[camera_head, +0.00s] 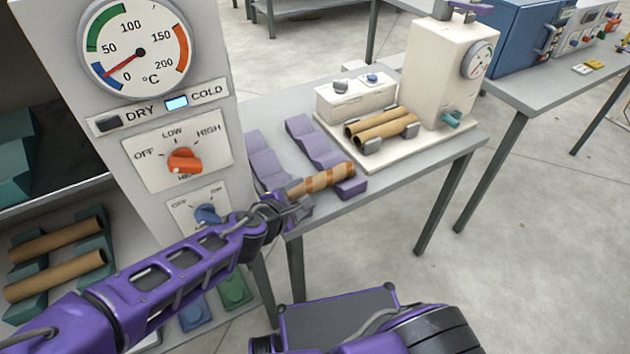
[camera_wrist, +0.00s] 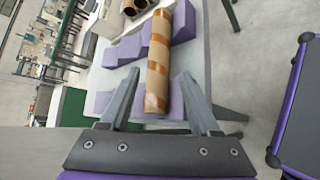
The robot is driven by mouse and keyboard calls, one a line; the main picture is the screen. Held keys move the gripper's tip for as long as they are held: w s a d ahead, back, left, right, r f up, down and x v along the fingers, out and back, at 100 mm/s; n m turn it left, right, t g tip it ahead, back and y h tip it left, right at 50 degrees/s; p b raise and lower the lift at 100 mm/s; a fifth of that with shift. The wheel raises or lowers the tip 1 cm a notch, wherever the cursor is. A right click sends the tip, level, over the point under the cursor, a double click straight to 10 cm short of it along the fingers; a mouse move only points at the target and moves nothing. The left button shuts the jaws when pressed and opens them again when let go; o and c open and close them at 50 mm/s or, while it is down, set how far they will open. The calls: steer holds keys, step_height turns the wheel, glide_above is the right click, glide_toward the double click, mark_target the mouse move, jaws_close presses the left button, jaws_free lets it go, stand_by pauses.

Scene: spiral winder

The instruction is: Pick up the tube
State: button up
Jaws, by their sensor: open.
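A brown cardboard tube (camera_head: 325,179) with orange-brown bands lies across the front ends of two purple notched rests on the table. It also shows in the wrist view (camera_wrist: 159,60), running away from me with its near end between my finger tips. My gripper (camera_head: 290,206) is at the tube's left end in the head view. In the wrist view my gripper (camera_wrist: 157,90) is open, one finger on each side of the tube, with a gap on both sides.
The purple rests (camera_head: 313,142) stand on a grey table (camera_head: 395,178). Behind them a cream machine (camera_head: 445,75) holds two plain tubes (camera_head: 380,128). A tall panel with a dial (camera_head: 185,130) stands close on the left. More tubes lie on green rests (camera_head: 95,240) at lower left.

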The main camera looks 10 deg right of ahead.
mark_target(318, 185)
steer(key=b+x, duration=0.2)
steer(key=x, duration=0.4)
steer(key=shift+f, duration=0.25)
steer(key=shift+w+d+f+b, duration=0.1)
steer(key=shift+w+d+b, duration=0.15)
steer(key=shift+w+b, duration=0.1)
steer(key=b+x, duration=0.3)
steer(key=x, duration=0.1)
steer(key=shift+w+d+f, duration=0.15)
steer(key=shift+w+f, duration=0.05)
steer(key=shift+f, duration=0.05)
steer(key=shift+w+d+f, duration=0.15)
steer(key=shift+w+d, duration=0.15)
steer(key=shift+w, duration=0.15)
jaws_close()
